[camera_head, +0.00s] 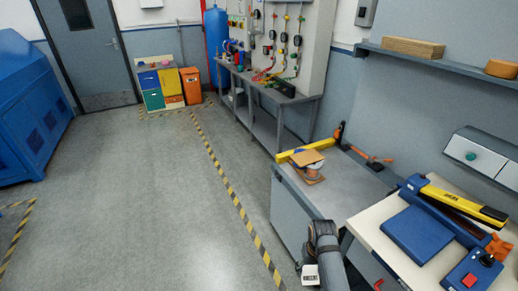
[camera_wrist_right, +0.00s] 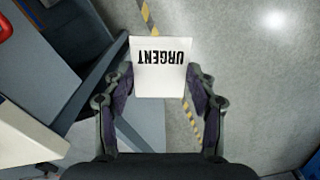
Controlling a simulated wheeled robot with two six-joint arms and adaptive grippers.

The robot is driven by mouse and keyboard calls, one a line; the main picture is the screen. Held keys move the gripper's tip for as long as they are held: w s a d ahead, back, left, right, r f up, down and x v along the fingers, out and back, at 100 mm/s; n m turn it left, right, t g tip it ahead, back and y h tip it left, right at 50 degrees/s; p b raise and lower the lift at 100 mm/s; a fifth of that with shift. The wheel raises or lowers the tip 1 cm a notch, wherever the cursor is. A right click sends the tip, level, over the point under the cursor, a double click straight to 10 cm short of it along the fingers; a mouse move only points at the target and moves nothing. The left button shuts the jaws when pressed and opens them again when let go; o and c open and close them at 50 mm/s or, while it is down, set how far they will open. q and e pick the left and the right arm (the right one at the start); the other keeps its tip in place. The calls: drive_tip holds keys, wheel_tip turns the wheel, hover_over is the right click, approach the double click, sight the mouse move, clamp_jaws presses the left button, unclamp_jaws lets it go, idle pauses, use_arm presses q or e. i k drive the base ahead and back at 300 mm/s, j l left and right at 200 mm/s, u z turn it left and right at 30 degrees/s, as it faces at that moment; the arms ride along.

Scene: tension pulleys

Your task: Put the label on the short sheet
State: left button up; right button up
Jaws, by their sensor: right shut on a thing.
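The label is a white rectangle printed URGENT. It shows in the head view (camera_head: 310,274) at the bottom, and in the wrist view (camera_wrist_right: 160,78) upside down. My right gripper (camera_wrist_right: 158,88) is shut on it, with a finger at each side edge. In the head view the right gripper (camera_head: 316,256) is in front of the grey cabinet, over the floor side. Small brown sheets (camera_head: 307,157) lie on the grey cabinet with a roll among them; I cannot tell which is the short sheet. My left gripper is not in view.
The grey cabinet top (camera_head: 350,190) is clear towards its front. A yellow bar (camera_head: 325,144) and an orange-handled tool (camera_head: 372,159) lie at its back. A blue press with a yellow lever (camera_head: 425,233) stands on the cream table at right. The floor (camera_head: 160,200) is open.

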sight(308, 157)
drive_tip(key=i+u, duration=0.3)
drive_tip(key=i, duration=0.7)
drive_tip(key=i+j+z, duration=0.1)
drive_tip(key=i+z, duration=0.35)
drive_tip(key=i+j+z, duration=0.2)
drive_tip(key=z, duration=0.25)
drive_tip(key=i+j+z, duration=0.85)
drive_tip(key=j, duration=0.2)
drive_tip(key=j+z, duration=0.2)
drive_tip(key=i+j, duration=0.05)
drive_tip(key=j, duration=0.05)
